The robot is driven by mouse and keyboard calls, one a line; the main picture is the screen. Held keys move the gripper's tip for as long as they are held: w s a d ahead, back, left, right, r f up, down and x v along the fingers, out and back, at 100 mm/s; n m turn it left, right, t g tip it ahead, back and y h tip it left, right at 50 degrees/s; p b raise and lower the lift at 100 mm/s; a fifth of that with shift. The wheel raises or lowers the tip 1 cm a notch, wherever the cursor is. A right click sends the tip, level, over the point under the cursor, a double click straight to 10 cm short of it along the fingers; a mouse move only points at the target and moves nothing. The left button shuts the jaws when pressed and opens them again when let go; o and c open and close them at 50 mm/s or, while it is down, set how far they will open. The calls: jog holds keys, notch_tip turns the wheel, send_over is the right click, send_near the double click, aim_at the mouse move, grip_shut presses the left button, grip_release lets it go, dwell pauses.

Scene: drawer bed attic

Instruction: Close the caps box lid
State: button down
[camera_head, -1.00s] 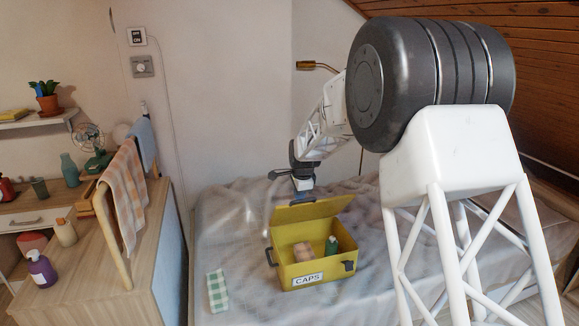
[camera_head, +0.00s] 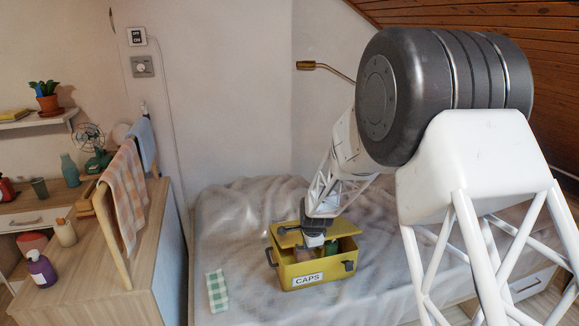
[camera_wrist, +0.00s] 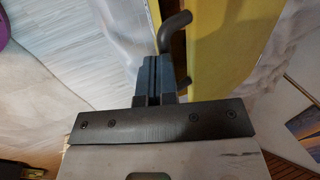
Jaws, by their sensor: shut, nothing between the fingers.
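The yellow caps box (camera_head: 330,270) sits on the bed with its "CAPS" label (camera_head: 307,281) and dark latches facing the front. A gap remains at the front, where a brown item and a green item show inside. My gripper (camera_head: 314,240) is at the lid, over the box, and hides part of both. In the wrist view my gripper (camera_wrist: 150,75) has its fingers together and empty, beside a yellow surface (camera_wrist: 205,50) with a dark curved handle (camera_wrist: 175,30). I cannot tell whether the fingers touch it.
A green checked cloth (camera_head: 217,291) lies on the bed (camera_head: 240,235) left of the box. A wooden cabinet (camera_head: 130,255) with a towel rail and a purple bottle (camera_head: 41,269) stands at left. A brass lamp (camera_head: 315,66) sticks out from the wall behind my arm.

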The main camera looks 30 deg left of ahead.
notch_tip(320, 180, down, 10)
jog(key=s+d, duration=0.1)
jog(key=shift+s+d+r, duration=0.15)
jog(key=shift+d+r, duration=0.05)
jog(key=shift+f, duration=0.1)
jog(key=shift+s, duration=0.1)
jog(key=s+d+r, duration=0.6)
jog(key=d+r, duration=0.1)
jog(key=r, duration=0.1)
jog(key=shift+s, duration=0.4)
dwell(0.7)
jog(key=shift+r, duration=0.1)
dwell(0.4)
